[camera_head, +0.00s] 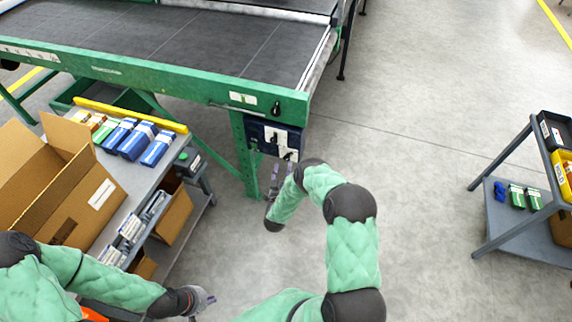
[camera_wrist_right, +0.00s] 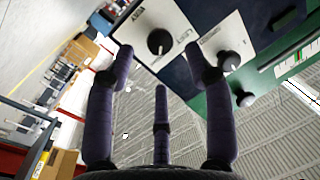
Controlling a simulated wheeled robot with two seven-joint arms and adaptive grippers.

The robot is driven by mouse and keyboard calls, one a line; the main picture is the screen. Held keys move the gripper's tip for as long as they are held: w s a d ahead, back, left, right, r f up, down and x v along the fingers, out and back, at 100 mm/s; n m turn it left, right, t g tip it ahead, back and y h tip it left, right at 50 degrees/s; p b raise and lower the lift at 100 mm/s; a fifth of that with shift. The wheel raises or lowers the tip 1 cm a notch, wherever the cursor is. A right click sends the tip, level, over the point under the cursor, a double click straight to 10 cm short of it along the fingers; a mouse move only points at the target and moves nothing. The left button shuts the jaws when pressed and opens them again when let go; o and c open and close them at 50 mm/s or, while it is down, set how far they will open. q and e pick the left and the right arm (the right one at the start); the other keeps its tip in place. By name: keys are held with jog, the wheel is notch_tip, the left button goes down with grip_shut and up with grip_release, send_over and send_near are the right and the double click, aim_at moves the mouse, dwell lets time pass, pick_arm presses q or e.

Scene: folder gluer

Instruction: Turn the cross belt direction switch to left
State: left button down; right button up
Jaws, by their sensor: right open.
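A dark blue control box (camera_head: 268,126) with white plates is fixed under the green conveyor frame. In the right wrist view, one white plate (camera_wrist_right: 146,22) carries a round black knob (camera_wrist_right: 159,41), and a second plate carries another black knob (camera_wrist_right: 228,61). The small lettering is unreadable, so I cannot tell which one is the cross belt direction switch or where it points. My right gripper (camera_head: 281,174) is open and empty just below the box; its spread fingers (camera_wrist_right: 160,62) face the plates. My left gripper (camera_head: 204,299) is low at the front, its fingers unclear.
A grey cart (camera_head: 160,172) with an open cardboard box (camera_head: 80,195) and blue packs (camera_head: 137,140) stands left of the right arm. The green-framed conveyor (camera_head: 215,78) crosses above. Another cart (camera_head: 515,232) is at the right. The floor between is clear.

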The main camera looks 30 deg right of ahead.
aim_at(286, 159)
jog(key=shift+b+x, duration=0.65)
jog(key=shift+x, duration=1.75)
grip_shut()
